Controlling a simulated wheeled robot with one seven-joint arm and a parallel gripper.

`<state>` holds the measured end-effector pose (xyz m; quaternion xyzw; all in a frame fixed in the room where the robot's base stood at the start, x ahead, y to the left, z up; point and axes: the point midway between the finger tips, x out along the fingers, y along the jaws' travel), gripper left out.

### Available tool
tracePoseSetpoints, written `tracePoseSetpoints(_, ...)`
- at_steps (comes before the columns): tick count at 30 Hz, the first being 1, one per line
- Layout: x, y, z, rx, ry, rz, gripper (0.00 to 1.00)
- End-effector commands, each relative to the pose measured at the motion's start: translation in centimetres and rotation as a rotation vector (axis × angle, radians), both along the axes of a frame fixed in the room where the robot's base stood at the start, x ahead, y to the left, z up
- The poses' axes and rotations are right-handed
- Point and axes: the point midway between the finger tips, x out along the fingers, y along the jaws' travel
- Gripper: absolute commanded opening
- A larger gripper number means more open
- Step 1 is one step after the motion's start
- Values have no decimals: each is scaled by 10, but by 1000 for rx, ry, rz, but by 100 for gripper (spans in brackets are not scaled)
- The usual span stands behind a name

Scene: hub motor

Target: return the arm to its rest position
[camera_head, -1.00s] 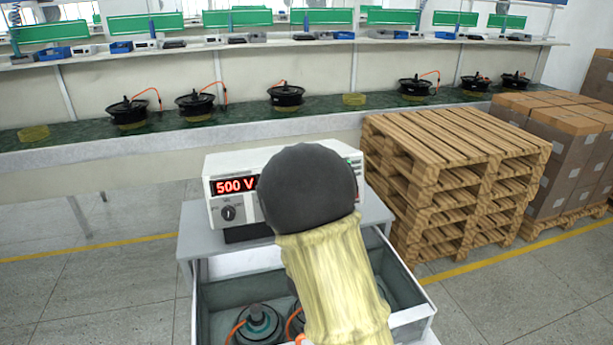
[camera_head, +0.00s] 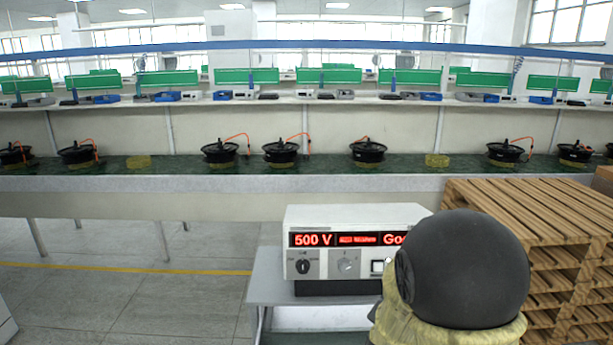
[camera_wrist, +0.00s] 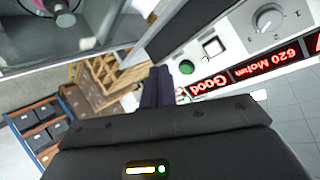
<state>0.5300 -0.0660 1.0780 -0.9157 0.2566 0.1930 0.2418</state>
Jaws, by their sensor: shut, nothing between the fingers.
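My gripper (camera_wrist: 155,88) shows in the wrist view, its dark fingers together with nothing between them. It is beside the white tester (camera_wrist: 225,50), whose red display reads "Good" and "620 MOhm" upside down. I cannot tell how far apart they are. In the head view my arm's dark round joint and yellowish sleeve stand at the lower right. They cover part of the tester (camera_head: 340,222), which shows "500 V" there. My gripper is hidden from the head view.
The tester stands on a grey cart (camera_head: 268,278). Wooden pallets (camera_head: 545,215) are stacked at right. A long bench (camera_head: 330,185) behind holds several black hub motors (camera_head: 281,152). A blue and orange rack (camera_wrist: 40,115) shows in the wrist view. Floor (camera_head: 100,305) is open at left.

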Motion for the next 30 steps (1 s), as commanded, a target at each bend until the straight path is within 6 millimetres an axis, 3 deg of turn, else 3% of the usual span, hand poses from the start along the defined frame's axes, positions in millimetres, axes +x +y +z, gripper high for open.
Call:
tracePoseSetpoints(5, -31, 34, -10, 45, 225, 216, 0)
tracePoseSetpoints(9, -68, 55, -16, 43, 408, 387, 0)
tracePoseSetpoints(13, -109, 67, -18, 17, 583, 538, 0)
tracePoseSetpoints(19, -168, 67, -18, -46, 818, 706, 0)
tracePoseSetpoints(23, -183, 65, -18, -66, 880, 744, 0)
tracePoseSetpoints(30, -184, 65, -18, -65, 885, 745, 0)
